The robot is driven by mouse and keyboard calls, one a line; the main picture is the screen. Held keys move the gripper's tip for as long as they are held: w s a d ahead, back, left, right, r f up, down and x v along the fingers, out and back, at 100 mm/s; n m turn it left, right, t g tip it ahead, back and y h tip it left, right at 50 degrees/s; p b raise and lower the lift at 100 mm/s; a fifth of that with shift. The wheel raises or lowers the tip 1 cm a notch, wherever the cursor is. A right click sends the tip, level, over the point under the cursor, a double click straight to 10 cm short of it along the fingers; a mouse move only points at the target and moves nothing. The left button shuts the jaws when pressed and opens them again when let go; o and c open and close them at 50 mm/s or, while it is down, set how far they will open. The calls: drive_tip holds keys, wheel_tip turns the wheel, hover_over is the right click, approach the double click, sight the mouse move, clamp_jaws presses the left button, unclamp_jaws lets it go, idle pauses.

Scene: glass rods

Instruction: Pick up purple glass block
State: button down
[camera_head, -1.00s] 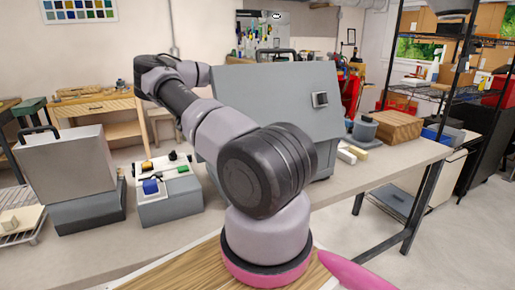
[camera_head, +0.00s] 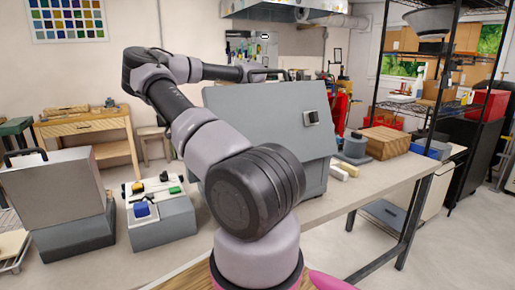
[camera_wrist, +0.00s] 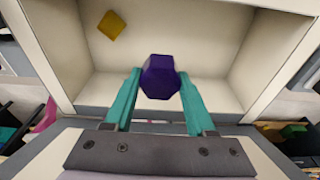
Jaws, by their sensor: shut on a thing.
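The purple glass block (camera_wrist: 160,78) is a dark, six-sided piece seen in the wrist view. It sits between the two teal fingers of my gripper (camera_wrist: 158,74), which are shut on it near their tips. Behind the block are the pale inner walls of an open box (camera_wrist: 203,35). I cannot tell whether the block touches the box floor. In the head view my gripper and the block are hidden, as my arm reaches behind a raised grey lid (camera_head: 265,125).
A yellow block (camera_wrist: 111,25) lies in the upper left of the box in the wrist view. The box walls stand close around my gripper. On the table in the head view are a grey case (camera_head: 55,195), a grey unit with coloured pieces (camera_head: 162,220) and a wooden block (camera_head: 385,142).

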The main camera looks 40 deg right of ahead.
drive_tip(key=shift+r, duration=1.15)
drive_tip(key=w+d, duration=0.3)
drive_tip(key=w, duration=1.2)
drive_tip(key=shift+w+d, duration=0.3)
drive_tip(key=shift+d, duration=0.05)
